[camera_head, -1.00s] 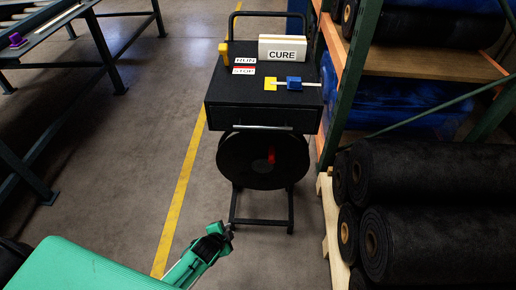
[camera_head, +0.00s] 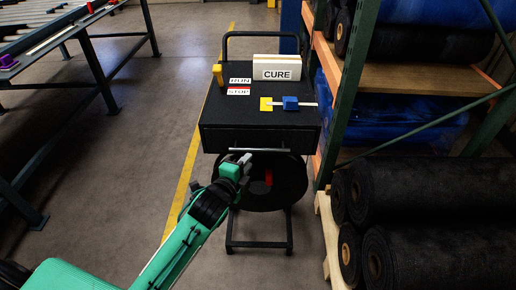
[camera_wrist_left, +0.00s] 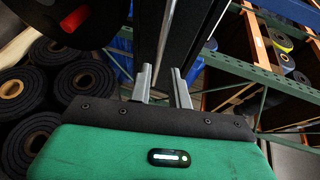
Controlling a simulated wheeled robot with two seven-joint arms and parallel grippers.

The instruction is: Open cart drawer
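The black cart (camera_head: 262,112) stands ahead. Its drawer front (camera_head: 225,139) looks shut, with a thin silver bar handle (camera_head: 285,150) across it. My left gripper (camera_head: 245,158) is at the left end of the handle, just in front of the drawer. In the left wrist view the two grey fingers (camera_wrist_left: 163,88) are apart, with a pale bar (camera_wrist_left: 165,38) running up just beyond the gap between them. I cannot tell whether the fingers straddle the handle or touch it. My right gripper is in neither view.
On the cart top are a CURE block (camera_head: 277,68), RUN and STOP labels, a yellow upright piece (camera_head: 218,74) and a blue-and-yellow piece (camera_head: 290,103). A black reel (camera_head: 285,185) hangs below the drawer. A rack with black rolls (camera_head: 420,190) stands close on the right.

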